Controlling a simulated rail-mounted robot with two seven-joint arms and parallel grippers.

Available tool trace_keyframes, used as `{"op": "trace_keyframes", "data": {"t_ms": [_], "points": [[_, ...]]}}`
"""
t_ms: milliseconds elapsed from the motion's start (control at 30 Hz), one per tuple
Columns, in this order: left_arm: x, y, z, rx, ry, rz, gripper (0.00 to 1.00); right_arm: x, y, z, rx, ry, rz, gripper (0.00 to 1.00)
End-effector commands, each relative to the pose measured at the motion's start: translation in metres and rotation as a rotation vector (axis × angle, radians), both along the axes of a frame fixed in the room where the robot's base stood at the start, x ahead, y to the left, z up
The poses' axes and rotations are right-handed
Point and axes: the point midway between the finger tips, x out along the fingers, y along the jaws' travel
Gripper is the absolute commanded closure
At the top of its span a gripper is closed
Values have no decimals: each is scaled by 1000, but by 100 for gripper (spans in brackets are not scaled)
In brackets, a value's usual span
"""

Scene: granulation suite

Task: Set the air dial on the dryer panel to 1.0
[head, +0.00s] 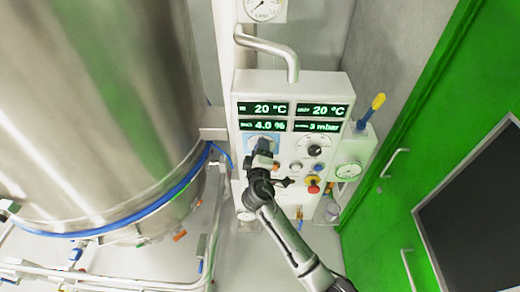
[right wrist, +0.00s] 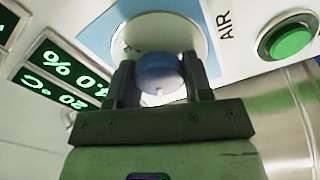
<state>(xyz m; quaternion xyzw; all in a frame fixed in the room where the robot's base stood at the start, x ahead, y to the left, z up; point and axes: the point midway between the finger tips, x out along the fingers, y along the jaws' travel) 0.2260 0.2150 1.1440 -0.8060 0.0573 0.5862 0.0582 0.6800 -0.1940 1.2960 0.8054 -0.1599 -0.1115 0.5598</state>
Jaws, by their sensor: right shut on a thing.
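The white dryer panel (head: 243,90) stands upright in the middle of the head view. Its air dial (right wrist: 158,72) is a round blue knob with a short white mark, on a pale disc (right wrist: 150,32) beside the lettering "AIR". My right gripper (head: 263,150) reaches up to the dial from below and hides most of it in the head view. In the right wrist view its two dark fingers (right wrist: 160,85) are shut on the knob from both sides. The scale around the knob is mostly hidden, so I cannot read its setting. My left gripper is out of view.
Green displays (head: 263,109) read 20 °C, 20 °C, 4.0 % and 3 mbar. Right of my gripper are another dial (head: 315,146) and a red-and-yellow stop button (head: 313,185). A green button (right wrist: 290,40) sits near the air dial. A large steel vessel (head: 100,110) fills the left.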

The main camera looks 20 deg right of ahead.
Motion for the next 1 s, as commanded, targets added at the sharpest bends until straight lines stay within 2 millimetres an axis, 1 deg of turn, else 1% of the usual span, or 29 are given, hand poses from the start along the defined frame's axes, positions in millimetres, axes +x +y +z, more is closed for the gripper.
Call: {"op": "trace_keyframes", "data": {"t_ms": [367, 400, 633, 867, 1000], "points": [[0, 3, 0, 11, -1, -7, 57, 0, 0, 0, -7, 1, 0, 77], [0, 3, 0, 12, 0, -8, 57, 0, 0, 0, -7, 1, 0, 51], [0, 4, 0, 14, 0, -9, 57, 0, 0, 0, -6, 1, 1, 29], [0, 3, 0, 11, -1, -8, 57, 0, 0, 0, -5, 1, 1, 28], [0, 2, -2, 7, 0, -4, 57, -6, 3, -1, -5, 1, 2, 28]]}}
